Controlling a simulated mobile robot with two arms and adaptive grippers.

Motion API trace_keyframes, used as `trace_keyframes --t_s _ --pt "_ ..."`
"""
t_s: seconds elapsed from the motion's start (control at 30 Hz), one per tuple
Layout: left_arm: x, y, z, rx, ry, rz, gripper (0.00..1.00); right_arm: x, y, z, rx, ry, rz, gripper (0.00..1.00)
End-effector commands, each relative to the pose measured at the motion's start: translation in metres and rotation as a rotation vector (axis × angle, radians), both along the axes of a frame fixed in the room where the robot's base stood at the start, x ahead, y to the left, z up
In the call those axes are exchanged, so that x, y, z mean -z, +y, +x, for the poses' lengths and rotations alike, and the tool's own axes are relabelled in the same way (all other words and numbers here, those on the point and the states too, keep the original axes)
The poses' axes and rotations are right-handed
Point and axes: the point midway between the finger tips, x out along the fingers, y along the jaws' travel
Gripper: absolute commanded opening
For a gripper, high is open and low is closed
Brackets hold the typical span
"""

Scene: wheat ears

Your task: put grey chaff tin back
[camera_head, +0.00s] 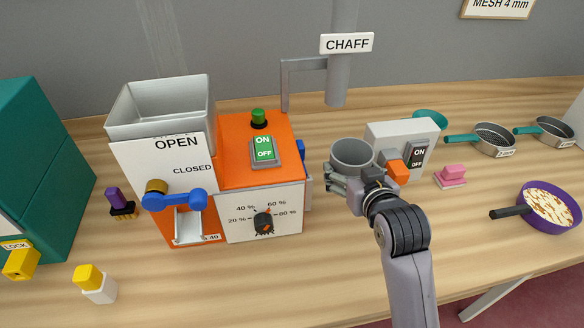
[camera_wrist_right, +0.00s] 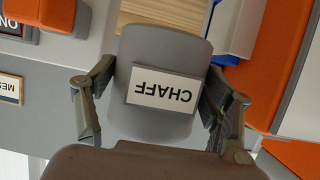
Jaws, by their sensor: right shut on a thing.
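The grey chaff tin (camera_head: 353,152) is open at the top and looks upright and empty in the head view. It is in front of and below the chaff pipe (camera_head: 338,82), right of the orange machine (camera_head: 262,148). My right gripper (camera_head: 345,182) is shut on the tin from the front. In the right wrist view its fingers (camera_wrist_right: 158,105) press on both sides of the tin (camera_wrist_right: 160,45), whose CHAFF label appears upside down. I cannot tell whether the tin's base touches the table. My left gripper is not in view.
A light grey switch box (camera_head: 405,140) with an orange part stands close right of the tin. A pink block (camera_head: 451,176), sieves (camera_head: 494,139) and a purple pan (camera_head: 548,208) lie further right. The front middle of the wooden table (camera_head: 300,285) is clear.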

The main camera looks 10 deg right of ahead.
Motion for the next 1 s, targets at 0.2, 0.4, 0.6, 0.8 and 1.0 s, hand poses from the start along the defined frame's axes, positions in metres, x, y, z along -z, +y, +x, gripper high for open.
trace_keyframes --t_s 0.2,0.4,0.6,0.8,1.0 --pt "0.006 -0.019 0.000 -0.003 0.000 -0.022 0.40 0.065 -0.005 -0.015 -0.016 0.006 0.006 0.14" --pt "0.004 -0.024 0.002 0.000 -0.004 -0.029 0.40 0.081 -0.006 -0.014 -0.022 0.000 0.013 0.14" --pt "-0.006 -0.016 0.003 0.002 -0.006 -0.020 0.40 0.079 -0.004 0.033 -0.021 -0.002 0.014 0.14" --pt "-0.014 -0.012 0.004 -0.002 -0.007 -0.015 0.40 0.079 -0.002 0.085 -0.021 -0.001 0.014 0.14" --pt "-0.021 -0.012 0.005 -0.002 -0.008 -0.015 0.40 0.080 -0.001 0.131 -0.022 0.001 0.015 0.14"
